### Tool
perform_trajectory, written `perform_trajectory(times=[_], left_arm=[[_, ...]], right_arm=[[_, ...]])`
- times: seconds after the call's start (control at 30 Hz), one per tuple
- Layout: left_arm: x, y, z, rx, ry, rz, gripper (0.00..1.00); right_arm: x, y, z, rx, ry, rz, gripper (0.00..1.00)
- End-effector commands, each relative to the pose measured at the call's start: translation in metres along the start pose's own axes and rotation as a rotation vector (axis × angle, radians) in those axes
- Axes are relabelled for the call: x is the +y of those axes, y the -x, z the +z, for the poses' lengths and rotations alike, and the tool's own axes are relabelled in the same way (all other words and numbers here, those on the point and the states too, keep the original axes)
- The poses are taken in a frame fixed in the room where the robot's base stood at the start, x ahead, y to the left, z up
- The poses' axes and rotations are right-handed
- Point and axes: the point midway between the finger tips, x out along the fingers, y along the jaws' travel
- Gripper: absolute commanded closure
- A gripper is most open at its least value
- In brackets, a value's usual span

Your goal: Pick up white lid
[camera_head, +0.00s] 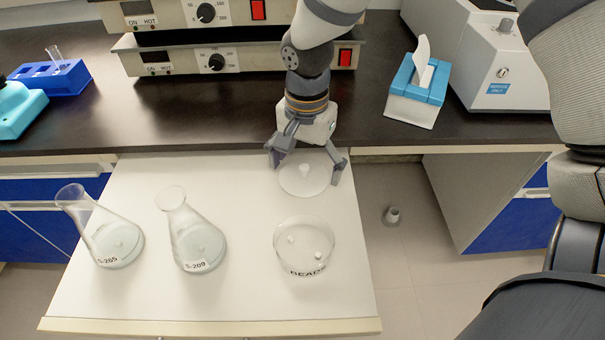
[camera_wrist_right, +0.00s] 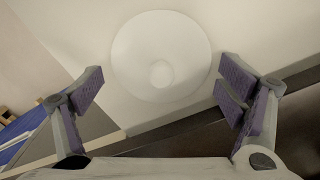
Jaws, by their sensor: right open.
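The white lid (camera_head: 304,182) is a round, pale disc with a small knob. It lies flat on the white pull-out board, near the dark counter's edge. In the right wrist view the lid (camera_wrist_right: 150,42) shows whole, its knob facing the camera. My right gripper (camera_head: 307,165) is open and points down over the lid's far side. Its fingers are spread to either side of the knob, with nothing between them. In the right wrist view the fingertips (camera_wrist_right: 164,88) frame the lid's lower part; I cannot tell their exact height above it. My left gripper is not in view.
A glass dish (camera_head: 304,262) marked BEADS, holding small white pieces, stands in front of the lid. Two flasks (camera_head: 112,240) (camera_head: 197,243) stand to the left on the board (camera_head: 190,310). Hot plates (camera_head: 170,62), a tissue box (camera_head: 410,108) and a blue rack (camera_head: 60,80) stand on the counter.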

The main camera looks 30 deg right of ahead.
Motion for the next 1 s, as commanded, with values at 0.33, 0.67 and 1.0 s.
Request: perform_trajectory(times=[0.33,0.67,1.0], left_arm=[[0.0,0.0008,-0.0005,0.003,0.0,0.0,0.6],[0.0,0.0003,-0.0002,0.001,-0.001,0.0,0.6],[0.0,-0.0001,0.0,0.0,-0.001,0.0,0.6]], right_arm=[[-0.0005,0.0018,-0.0004,0.002,0.0,-0.003,0.51],[0.0007,0.0001,0.0,0.0,0.0,0.001,1.0],[0.0029,-0.0017,0.0003,-0.002,-0.001,0.009,1.0]])
